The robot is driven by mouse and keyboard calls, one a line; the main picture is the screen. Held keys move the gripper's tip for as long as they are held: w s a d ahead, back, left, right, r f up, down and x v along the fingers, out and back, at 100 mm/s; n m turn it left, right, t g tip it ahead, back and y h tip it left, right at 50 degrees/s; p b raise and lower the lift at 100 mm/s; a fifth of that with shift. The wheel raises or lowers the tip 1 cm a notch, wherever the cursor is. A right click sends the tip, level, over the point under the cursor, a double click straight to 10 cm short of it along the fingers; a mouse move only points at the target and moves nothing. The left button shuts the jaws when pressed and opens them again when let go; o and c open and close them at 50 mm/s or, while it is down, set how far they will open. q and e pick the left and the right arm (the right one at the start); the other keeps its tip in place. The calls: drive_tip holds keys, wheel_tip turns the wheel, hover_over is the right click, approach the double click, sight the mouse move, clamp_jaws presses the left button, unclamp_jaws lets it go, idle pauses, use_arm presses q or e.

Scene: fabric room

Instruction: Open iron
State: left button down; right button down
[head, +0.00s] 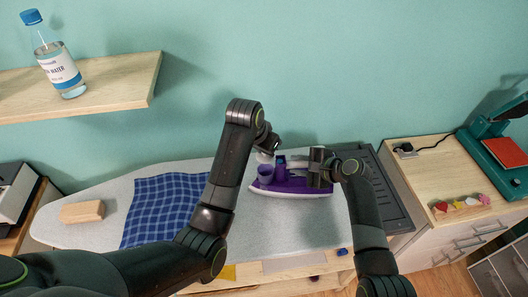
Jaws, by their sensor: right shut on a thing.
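A purple and white iron (292,185) rests flat on the grey ironing board (110,172), close to the wall side. Its upper body shows a round purple part at the left and an upright purple part in the middle. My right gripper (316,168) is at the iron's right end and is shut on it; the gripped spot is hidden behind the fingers. My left gripper (267,156) is just above the iron's left end. Its fingers are small and partly hidden by my arm, so their opening cannot be told.
A blue checked cloth (160,205) and a wooden block (82,211) lie on the board's left. A dark ribbed panel (388,190) is at the right end. A shelf (120,82) with a water bottle (56,62) overhangs the left. The right cabinet (425,165) holds small colourful items (466,201).

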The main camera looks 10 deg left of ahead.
drive_tip(key=c, duration=1.3)
unclamp_jaws()
drive_tip(key=shift+f, duration=0.1)
drive_tip(key=shift+o, duration=1.3)
drive_tip(key=shift+d, duration=0.1)
